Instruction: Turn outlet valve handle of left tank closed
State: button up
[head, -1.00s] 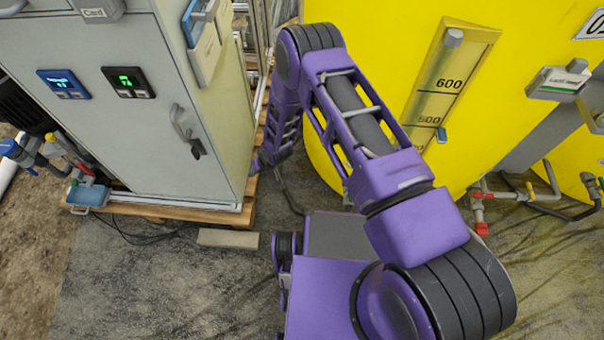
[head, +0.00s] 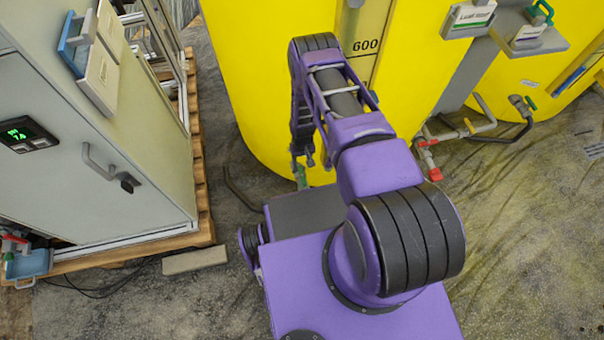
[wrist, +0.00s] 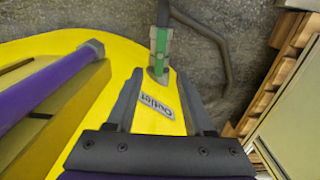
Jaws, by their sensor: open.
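The left yellow tank (head: 250,80) stands ahead, behind my arm. A tilted "Outlet" label (wrist: 157,105) is on it in the wrist view. Just beyond the label, a green outlet valve handle (wrist: 160,45) lies roughly in line with a dark fitting. A small part of this green handle (head: 301,176) shows low by the tank in the head view. My gripper (wrist: 160,73) is open and empty, its fingers pointing toward the handle with one on either side of the label. In the head view my gripper (head: 304,160) hangs low by the tank, partly hidden by my arm.
A grey cabinet (head: 90,150) on a wooden pallet (head: 200,180) stands at left, with a loose block (head: 195,260) before it. A dark bent pipe (wrist: 215,40) lies near the handle. Red-handled piping (head: 428,155) is right of the tank. Floor at right is open.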

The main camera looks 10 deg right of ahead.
aim_at(302, 175)
notch_tip(302, 175, down, 9)
jog(key=shift+b, duration=1.1)
grip_shut()
